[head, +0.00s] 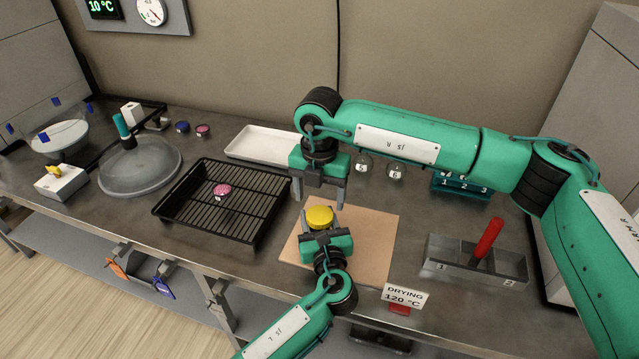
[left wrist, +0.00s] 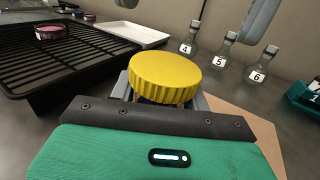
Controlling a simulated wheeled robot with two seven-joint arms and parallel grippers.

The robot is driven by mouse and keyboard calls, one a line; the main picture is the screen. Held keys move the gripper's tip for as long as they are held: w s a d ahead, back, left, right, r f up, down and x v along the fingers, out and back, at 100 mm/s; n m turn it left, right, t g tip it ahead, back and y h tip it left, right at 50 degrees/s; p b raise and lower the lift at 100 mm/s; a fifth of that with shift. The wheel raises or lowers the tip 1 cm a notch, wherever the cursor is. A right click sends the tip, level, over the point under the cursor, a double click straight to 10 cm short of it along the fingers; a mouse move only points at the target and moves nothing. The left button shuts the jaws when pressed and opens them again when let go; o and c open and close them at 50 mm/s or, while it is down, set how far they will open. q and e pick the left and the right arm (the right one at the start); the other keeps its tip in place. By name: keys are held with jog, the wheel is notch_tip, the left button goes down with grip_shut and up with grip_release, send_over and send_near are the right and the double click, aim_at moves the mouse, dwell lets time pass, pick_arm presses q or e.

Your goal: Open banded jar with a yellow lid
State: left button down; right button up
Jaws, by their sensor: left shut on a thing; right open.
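The jar's ribbed yellow lid (head: 320,216) sits above the tan mat (head: 372,225). It fills the middle of the left wrist view (left wrist: 165,76), where the jar body and any band are hidden below it. My left gripper (head: 320,230) is shut on the jar just under the lid, from the near side. My right gripper (head: 318,198) points down with its fingers open and empty, above and behind the lid. Its fingertips also show at the top of the left wrist view.
A black wire rack (head: 190,218) holding a pink-lidded dish (head: 222,190) stands left of the mat. A white tray (head: 262,142) lies behind. Numbered flasks (head: 395,172) stand at the back. A grey bin with a red handle (head: 450,258) and a drying sign (head: 405,296) are right.

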aim_at(320, 215)
jog(key=shift+f, duration=2.4)
jog(key=c, duration=1)
jog(key=n, duration=0.6)
jog(key=shift+n, duration=0.4)
jog(key=n, duration=0.6)
jog(key=shift+n, duration=0.4)
jog(key=o, duration=1.1)
